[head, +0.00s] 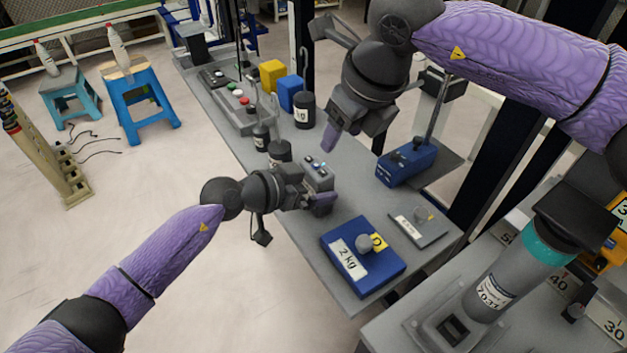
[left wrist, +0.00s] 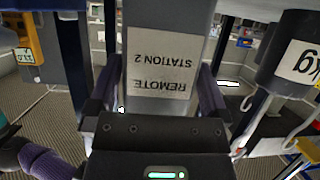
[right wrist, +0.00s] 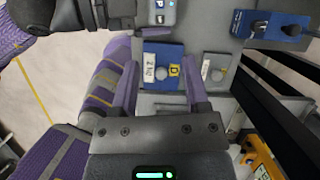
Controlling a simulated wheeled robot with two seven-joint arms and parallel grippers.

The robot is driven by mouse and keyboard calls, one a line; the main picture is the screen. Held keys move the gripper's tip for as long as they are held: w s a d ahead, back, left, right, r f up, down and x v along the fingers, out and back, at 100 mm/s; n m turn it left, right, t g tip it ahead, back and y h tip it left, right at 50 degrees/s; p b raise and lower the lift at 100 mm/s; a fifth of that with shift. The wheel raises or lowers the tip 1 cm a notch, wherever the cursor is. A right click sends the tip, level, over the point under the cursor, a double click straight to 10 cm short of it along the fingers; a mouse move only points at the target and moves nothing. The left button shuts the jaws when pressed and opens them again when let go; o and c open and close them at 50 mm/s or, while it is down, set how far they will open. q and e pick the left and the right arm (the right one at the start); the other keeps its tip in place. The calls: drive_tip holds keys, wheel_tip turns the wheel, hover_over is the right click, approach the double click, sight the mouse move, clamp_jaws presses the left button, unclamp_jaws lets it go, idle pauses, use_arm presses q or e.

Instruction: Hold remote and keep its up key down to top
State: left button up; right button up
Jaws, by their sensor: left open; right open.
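The remote (head: 318,172) is a grey box with small blue and white keys on top, at the middle of the head view. In the left wrist view its label (left wrist: 160,66) reads "REMOTE STATION 2" upside down. My left gripper (head: 312,198) is open with the remote between its fingers; whether they touch it cannot be told. My right gripper (head: 345,130) is open and empty, above and beyond the remote. In the right wrist view the remote's key face (right wrist: 160,12) shows at the top edge, outside the fingers. I cannot tell whether a key is pressed.
A blue 2 kg block (head: 378,262) and a grey plate with a knob (head: 418,226) lie on the grey table. A blue device (head: 405,163) stands behind them. Dark weights (head: 304,112), cubes and a button panel (head: 240,112) occupy the far end.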

use_arm(q)
drive_tip(key=shift+w+d+f, duration=0.15)
drive_tip(key=shift+w+d, duration=0.15)
drive_tip(key=shift+d, duration=0.1)
drive_tip(key=c, duration=0.9)
drive_tip(key=shift+c, duration=0.9)
use_arm(e)
drive_tip(key=shift+c, duration=0.5)
clamp_jaws()
